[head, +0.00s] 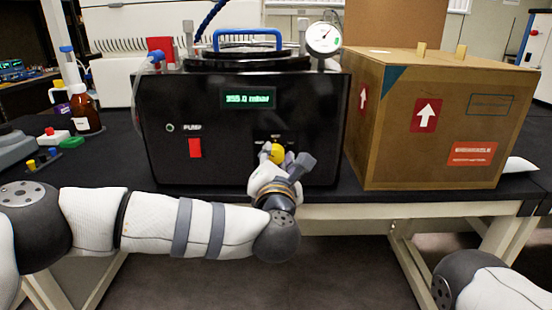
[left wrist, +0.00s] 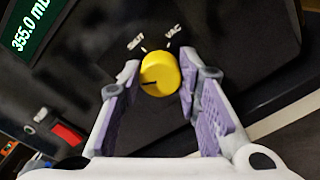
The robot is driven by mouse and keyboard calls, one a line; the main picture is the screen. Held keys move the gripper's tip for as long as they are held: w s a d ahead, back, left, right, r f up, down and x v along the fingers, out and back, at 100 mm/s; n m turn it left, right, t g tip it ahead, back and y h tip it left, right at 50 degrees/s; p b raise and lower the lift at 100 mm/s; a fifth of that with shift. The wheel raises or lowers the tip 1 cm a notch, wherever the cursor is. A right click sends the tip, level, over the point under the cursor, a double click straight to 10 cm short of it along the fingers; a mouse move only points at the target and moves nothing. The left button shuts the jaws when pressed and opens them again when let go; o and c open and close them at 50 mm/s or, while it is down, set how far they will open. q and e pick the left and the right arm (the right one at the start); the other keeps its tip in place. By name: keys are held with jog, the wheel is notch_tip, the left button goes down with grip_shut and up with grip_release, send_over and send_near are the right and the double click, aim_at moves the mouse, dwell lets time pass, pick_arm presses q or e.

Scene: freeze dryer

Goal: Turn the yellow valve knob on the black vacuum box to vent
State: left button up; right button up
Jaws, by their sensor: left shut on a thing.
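The black vacuum box (head: 220,110) stands on the table with a green display (head: 248,98) reading about 355.0 mbar. The yellow valve knob (head: 277,153) is low on its front face. In the left wrist view the knob (left wrist: 160,74) has a dark pointer line toward the picture's left. The labels SHUT (left wrist: 136,42) and VAC (left wrist: 173,31) show beside it; a vent label cannot be read there. My left gripper (head: 279,161) is at the front face, shut on the knob, with its purple-padded fingers (left wrist: 160,80) on both sides. My right gripper is out of view.
A cardboard box (head: 395,140) stands close to the right of the vacuum box. A red pump switch (head: 195,148) is left of the knob. A brown bottle (head: 85,110) and small coloured items are at the left. A gauge (head: 323,38) is on top.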

pick_arm(q)
jog(key=o, duration=1.1)
jog(key=shift+o, duration=0.2)
jog(key=s, duration=1.2)
jog(key=shift+a, duration=0.2)
